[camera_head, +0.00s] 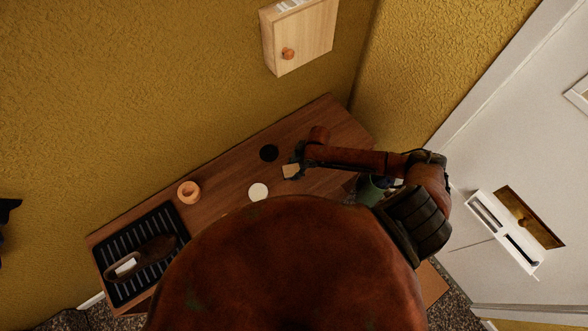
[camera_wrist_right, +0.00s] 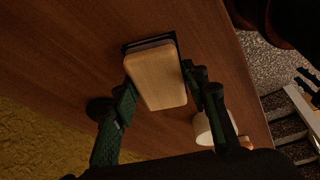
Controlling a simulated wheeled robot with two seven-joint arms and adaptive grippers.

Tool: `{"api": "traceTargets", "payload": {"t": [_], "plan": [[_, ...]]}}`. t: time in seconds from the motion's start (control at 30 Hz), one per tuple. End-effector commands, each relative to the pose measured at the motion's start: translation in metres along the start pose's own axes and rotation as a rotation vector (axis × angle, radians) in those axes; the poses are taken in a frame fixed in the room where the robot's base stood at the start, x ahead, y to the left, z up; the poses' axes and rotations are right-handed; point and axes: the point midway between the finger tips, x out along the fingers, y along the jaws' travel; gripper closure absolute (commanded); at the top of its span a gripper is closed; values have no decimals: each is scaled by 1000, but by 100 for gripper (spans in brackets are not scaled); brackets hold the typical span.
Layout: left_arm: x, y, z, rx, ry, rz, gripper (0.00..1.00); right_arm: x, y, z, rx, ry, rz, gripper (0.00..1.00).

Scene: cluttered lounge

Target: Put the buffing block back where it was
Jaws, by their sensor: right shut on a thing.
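The buffing block is a pale wooden block (camera_wrist_right: 157,80) with rounded corners and a dark layer on its far side. My right gripper (camera_wrist_right: 159,76) is shut on it, one finger on each side. In the head view the block (camera_head: 291,171) shows at the tip of my right gripper (camera_head: 293,167), over the back right part of the brown wooden table (camera_head: 222,175). Whether the block touches the tabletop I cannot tell.
A black disc (camera_head: 269,153), a white round item (camera_head: 258,191) and an orange bowl (camera_head: 189,191) stand left of the block. A brown shoe (camera_head: 140,259) lies on a black ribbed tray (camera_head: 169,217). A wooden cabinet (camera_head: 304,35) hangs on the wall above.

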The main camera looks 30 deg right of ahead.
Motion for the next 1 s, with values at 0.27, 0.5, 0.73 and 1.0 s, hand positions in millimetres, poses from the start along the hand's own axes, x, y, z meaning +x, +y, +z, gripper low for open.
{"api": "traceTargets", "payload": {"t": [0.27,0.5,0.73,1.0], "plan": [[0,-1,-3,1,4,-1,60,5,0,2,0,0,2,94],[0,-2,-2,2,4,-2,60,7,0,2,0,-1,1,52],[0,-2,-2,2,3,-2,60,6,0,2,0,0,1,41],[0,-2,-1,1,1,-2,60,2,1,2,0,0,2,41]]}}
